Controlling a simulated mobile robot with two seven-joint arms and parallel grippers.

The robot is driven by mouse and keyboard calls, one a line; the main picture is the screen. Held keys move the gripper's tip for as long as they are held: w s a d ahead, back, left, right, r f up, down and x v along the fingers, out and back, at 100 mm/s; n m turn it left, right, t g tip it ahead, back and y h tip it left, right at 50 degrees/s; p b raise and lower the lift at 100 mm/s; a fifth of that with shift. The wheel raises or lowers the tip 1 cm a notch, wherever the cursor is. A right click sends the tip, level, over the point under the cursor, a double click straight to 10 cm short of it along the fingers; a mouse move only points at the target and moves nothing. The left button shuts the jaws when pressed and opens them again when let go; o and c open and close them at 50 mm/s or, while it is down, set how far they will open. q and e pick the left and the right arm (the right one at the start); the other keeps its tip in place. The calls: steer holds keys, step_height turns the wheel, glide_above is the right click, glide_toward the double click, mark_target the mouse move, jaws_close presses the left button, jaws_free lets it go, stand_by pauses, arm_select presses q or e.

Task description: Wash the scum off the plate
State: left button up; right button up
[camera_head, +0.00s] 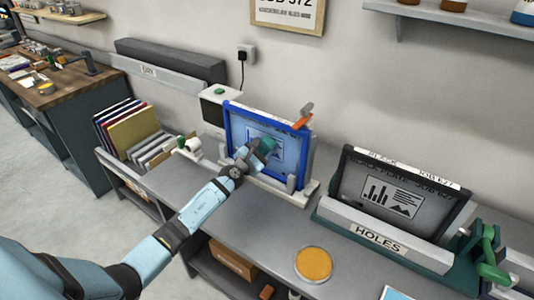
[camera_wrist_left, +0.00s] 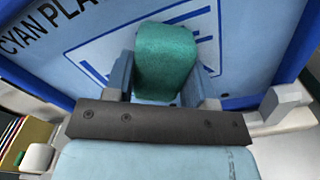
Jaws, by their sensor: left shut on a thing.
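The cyan plate (camera_head: 290,151) stands upright, leaning back a little, in a blue frame on a white stand (camera_head: 291,193). Its printed design and the words "CYAN PLA" show in the left wrist view (camera_wrist_left: 110,47). My left gripper (camera_head: 258,149) is shut on a green sponge (camera_wrist_left: 167,60) in front of the plate's face. The sponge looks close to or against the plate; I cannot tell if it touches. The gripper and sponge hide part of the design. No scum stands out clearly. My right gripper is not in view.
A black plate (camera_head: 390,184) stands in a rack marked "HOLES" (camera_head: 377,237) to the right. A round tin with an orange top (camera_head: 314,264) sits on the grey bench. Folders (camera_head: 130,132) stand at the left. An orange-handled tool (camera_head: 303,117) is at the frame's upper right corner.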

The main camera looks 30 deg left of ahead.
arm_select(q)
steer(key=shift+a, duration=0.5)
steer(key=shift+w+a+b, duration=0.15)
steer(key=shift+a+b, duration=0.6)
steer(key=shift+a, duration=0.75)
steer(key=s+p, duration=0.1)
steer(key=s, duration=0.5)
steer(key=shift+a+p, duration=0.2)
steer(key=shift+p, duration=0.15)
steer(key=shift+s, duration=0.1)
